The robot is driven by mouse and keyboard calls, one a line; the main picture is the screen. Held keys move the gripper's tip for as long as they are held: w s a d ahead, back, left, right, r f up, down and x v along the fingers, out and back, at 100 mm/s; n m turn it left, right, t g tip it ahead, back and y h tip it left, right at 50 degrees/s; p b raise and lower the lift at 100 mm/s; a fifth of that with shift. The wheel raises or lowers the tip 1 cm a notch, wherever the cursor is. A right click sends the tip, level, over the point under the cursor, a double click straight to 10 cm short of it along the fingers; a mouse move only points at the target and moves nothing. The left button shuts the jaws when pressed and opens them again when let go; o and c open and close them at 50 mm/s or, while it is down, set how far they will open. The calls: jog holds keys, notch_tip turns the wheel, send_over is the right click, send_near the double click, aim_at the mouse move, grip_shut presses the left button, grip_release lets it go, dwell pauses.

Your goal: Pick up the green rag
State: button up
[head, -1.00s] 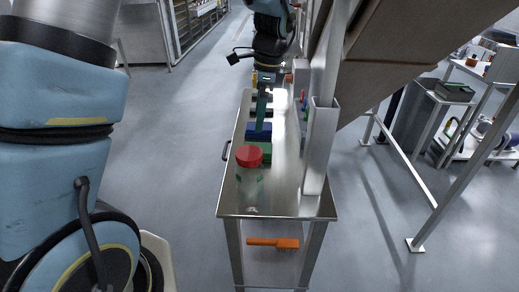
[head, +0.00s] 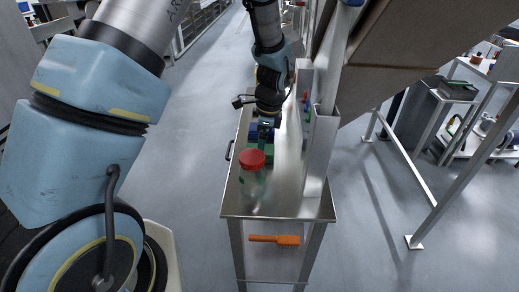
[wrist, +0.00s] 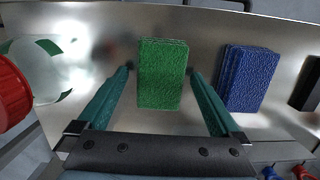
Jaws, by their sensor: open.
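The green rag (wrist: 163,74) lies flat on the steel table as a thick rectangular pad. In the wrist view it sits between the two open fingers of my gripper (wrist: 161,72), with a gap on each side. In the head view the green rag (head: 268,154) shows behind the red-lidded jar, and my gripper (head: 266,134) is over the table by it, partly hidden by my wrist. The jaws hold nothing.
A clear jar with a red lid (head: 251,159) stands in front of the rag; it is at left in the wrist view (wrist: 14,92). A blue rag (wrist: 246,78) lies to the right there. A steel post (head: 320,155) rises at the table's right edge. An orange brush (head: 274,240) is below.

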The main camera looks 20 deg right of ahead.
jog(key=shift+f, duration=0.15)
jog(key=c, duration=1.3)
notch_tip(320, 180, up, 10)
jog(key=b, duration=0.3)
